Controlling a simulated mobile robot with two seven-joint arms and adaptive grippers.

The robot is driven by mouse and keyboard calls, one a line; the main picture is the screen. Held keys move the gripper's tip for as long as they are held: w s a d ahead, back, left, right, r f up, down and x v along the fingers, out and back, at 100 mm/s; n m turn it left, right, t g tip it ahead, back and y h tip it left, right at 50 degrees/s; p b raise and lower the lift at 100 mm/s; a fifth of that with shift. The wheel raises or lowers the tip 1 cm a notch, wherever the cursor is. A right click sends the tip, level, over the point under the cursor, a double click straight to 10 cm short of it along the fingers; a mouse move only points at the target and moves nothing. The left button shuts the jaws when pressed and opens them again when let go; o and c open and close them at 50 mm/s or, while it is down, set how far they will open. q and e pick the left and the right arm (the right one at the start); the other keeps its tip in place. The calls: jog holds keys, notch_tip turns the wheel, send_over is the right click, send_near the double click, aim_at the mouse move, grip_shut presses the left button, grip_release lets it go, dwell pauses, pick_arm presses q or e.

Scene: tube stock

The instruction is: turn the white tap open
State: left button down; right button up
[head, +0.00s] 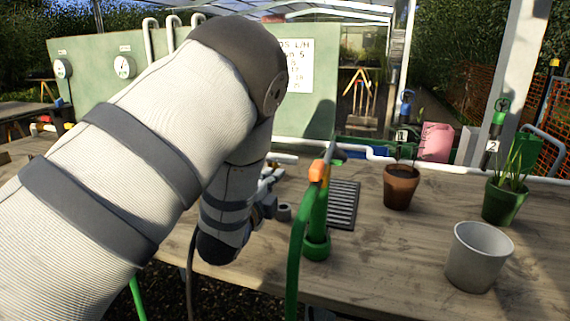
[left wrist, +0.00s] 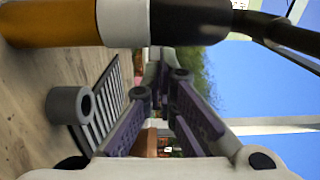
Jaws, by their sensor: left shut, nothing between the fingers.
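I cannot clearly pick out the white tap in the head view; my left arm covers much of the bench's left part. My left gripper (head: 271,184) is partly hidden by its own arm, low over the bench left of the green hose post (head: 317,215). In the left wrist view its fingers (left wrist: 160,85) are shut and empty. A thick bar with ochre, white (left wrist: 123,22) and black sections crosses the top of that view, close to the fingers; I cannot tell whether it is part of the tap. My right gripper is in neither view.
A short grey cylinder (head: 284,212) stands beside the black grate (head: 343,204); it also shows in the wrist view (left wrist: 72,105). A brown pot (head: 400,188), green potted plant (head: 505,200) and grey pot (head: 479,258) stand right. White pipe (head: 450,169) runs along the back.

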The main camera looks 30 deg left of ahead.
aim_at(287, 159)
pick_arm(q)
jog(key=x, duration=0.6)
jog(key=shift+w+f+b, duration=0.2)
jog(key=shift+w+b, duration=0.15)
jog(key=shift+w+a+r, duration=0.15)
jog(key=shift+w, duration=0.45)
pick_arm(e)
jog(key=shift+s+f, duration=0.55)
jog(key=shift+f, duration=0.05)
